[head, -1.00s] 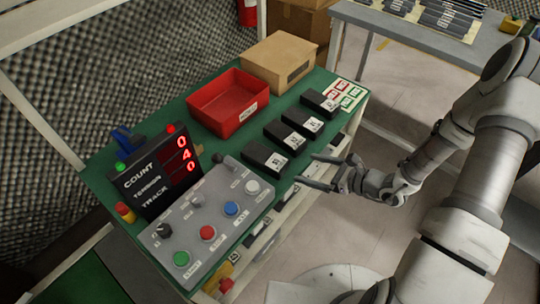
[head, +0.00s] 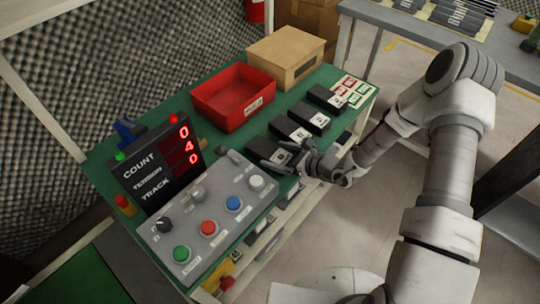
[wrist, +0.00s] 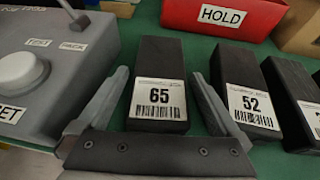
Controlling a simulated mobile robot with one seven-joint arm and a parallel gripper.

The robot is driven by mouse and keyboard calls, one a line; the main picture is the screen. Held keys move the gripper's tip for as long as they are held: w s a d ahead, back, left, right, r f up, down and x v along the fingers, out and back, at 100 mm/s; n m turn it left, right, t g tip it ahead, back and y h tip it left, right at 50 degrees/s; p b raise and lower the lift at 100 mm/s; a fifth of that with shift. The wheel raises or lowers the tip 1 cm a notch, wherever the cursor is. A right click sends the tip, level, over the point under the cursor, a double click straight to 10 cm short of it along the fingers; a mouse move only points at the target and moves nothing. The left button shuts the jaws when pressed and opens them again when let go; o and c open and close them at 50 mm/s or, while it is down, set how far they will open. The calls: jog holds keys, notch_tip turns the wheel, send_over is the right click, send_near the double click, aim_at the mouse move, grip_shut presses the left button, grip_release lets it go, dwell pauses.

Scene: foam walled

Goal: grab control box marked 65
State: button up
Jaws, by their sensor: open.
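The control box marked 65 (wrist: 160,65) is a black block with a white barcode label, lying on the green table top. It is the box nearest the button panel, and in the head view (head: 267,150) my gripper partly covers it. My gripper (wrist: 160,90) is open, with one finger on the left of box 65 and the other on its right, between it and box 52 (wrist: 247,95). In the head view my gripper (head: 285,163) is at the table's front edge. I cannot tell whether the fingers touch the box.
More black boxes (head: 313,118) stand in the row to the right. A grey button panel (head: 205,215) and a counter display (head: 158,165) are on the left. A red HOLD bin (head: 233,97) and a cardboard box (head: 286,58) stand behind. Gaps between boxes are narrow.

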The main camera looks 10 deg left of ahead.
aim_at(276, 154)
jog(key=x, duration=0.3)
jog(key=shift+f, duration=0.15)
jog(key=c, duration=1.6)
